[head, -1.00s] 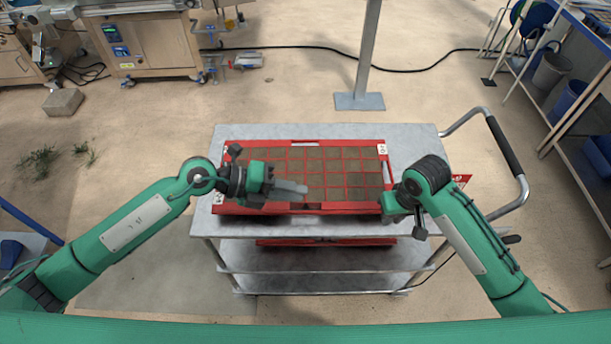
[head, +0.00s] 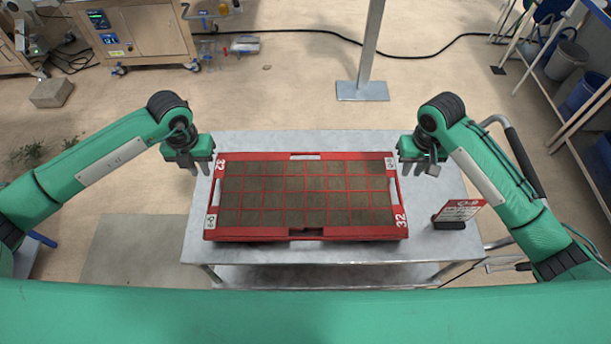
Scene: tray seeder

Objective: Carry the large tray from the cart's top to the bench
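The large tray (head: 303,234) is red, with a grid of soil-filled cells and the number 32 on its rim. It lies flat on the grey top of the cart (head: 320,256). My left gripper (head: 200,170) points down just outside the tray's left end, near the back corner. My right gripper (head: 419,170) points down just outside the right end, near its back corner. Both look open, with gaps between the fingers and nothing held. Whether any finger touches the rim I cannot tell. The bench cannot be picked out with certainty.
A small red-and-white sign (head: 458,212) stands on the cart top right of the tray. The cart's push handle (head: 524,160) is at the right, partly behind my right arm. A grey post (head: 362,90) stands behind the cart. Wooden cabinets (head: 140,35) and shelving (head: 590,110) stand farther back.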

